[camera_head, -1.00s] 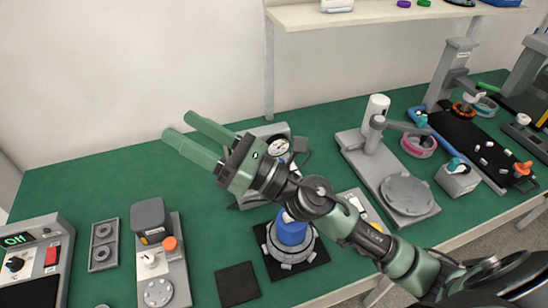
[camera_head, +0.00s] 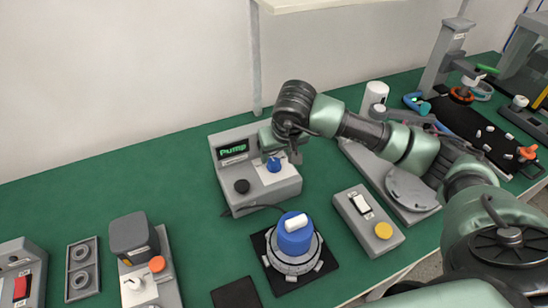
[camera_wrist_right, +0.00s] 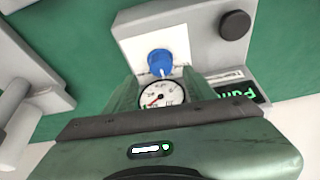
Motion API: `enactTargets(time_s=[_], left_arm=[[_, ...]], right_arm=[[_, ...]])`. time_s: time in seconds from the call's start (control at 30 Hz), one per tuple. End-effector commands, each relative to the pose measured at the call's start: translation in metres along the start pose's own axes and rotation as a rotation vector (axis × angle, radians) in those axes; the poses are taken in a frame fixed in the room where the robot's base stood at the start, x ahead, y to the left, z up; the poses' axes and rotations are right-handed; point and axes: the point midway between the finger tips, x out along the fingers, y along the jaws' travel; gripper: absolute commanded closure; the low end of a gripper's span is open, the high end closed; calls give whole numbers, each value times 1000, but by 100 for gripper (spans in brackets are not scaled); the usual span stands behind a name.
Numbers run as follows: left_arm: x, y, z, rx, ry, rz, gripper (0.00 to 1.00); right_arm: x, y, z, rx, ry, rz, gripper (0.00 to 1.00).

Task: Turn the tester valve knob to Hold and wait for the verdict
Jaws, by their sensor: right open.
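The tester (camera_head: 285,190) is a grey box at the back of the green bench. Its display (camera_head: 233,149) reads "Pump" in green. The blue valve knob (camera_head: 273,164) is on its white front panel and also shows in the right wrist view (camera_wrist_right: 159,62). A round gauge (camera_wrist_right: 162,95) with a red needle shows in the wrist view, between my fingers. My right gripper (camera_wrist_right: 160,84) is open and points down at the tester, its fingers close to the knob but not seen closed on it. In the head view the gripper (camera_head: 276,146) hides the gauge. My left gripper is out of view.
A black knob (camera_head: 241,186) is on the tester's left. The hub motor (camera_head: 291,262) with a blue, white-topped fitting (camera_head: 295,236) stands in front on a black mat. A switch box with a yellow button (camera_head: 383,230) is to the right. A shelf (camera_head: 310,5) hangs above.

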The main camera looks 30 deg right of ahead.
Motion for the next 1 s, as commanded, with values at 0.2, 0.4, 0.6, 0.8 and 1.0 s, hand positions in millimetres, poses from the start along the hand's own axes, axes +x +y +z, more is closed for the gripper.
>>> enactTargets(time_s=[0.2, 0.4, 0.6, 0.8, 1.0], left_arm=[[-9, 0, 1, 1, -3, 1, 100], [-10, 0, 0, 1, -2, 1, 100], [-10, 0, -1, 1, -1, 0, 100], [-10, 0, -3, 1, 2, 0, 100], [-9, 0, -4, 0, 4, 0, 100]], right_arm=[[33, -1, 0, 2, -4, -3, 45], [48, -2, 0, 1, -1, -4, 45], [49, -2, 0, 1, 0, -4, 45], [49, -2, 0, 1, 0, -4, 87], [49, -2, 0, 5, 0, -3, 100]])
